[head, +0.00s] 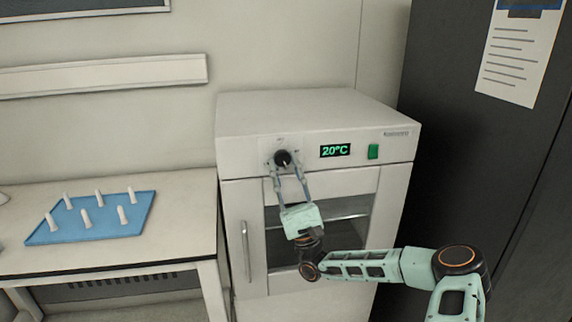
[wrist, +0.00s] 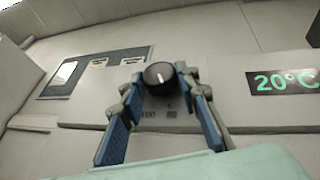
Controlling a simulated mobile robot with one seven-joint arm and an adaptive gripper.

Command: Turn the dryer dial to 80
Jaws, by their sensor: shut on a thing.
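The dryer (head: 240,140) is a white cabinet with a glass door. Its black round dial (head: 283,158) sits on the upper front panel, and it also shows in the wrist view (wrist: 159,75) with a white pointer mark near its top. The dryer display (head: 335,150) reads 20°C in green; it shows in the wrist view too (wrist: 284,81). My gripper (head: 284,162) reaches up to the panel, with one finger on each side of the dial, shut on it. Part of the scale print below the dial is visible between the fingers in the wrist view.
A green switch (head: 373,152) is right of the display. The door handle (head: 245,245) is at the door's left edge. A table (head: 180,235) at left holds a blue tray (head: 60,232) with several white pegs. A dark cabinet (head: 450,130) stands close on the right.

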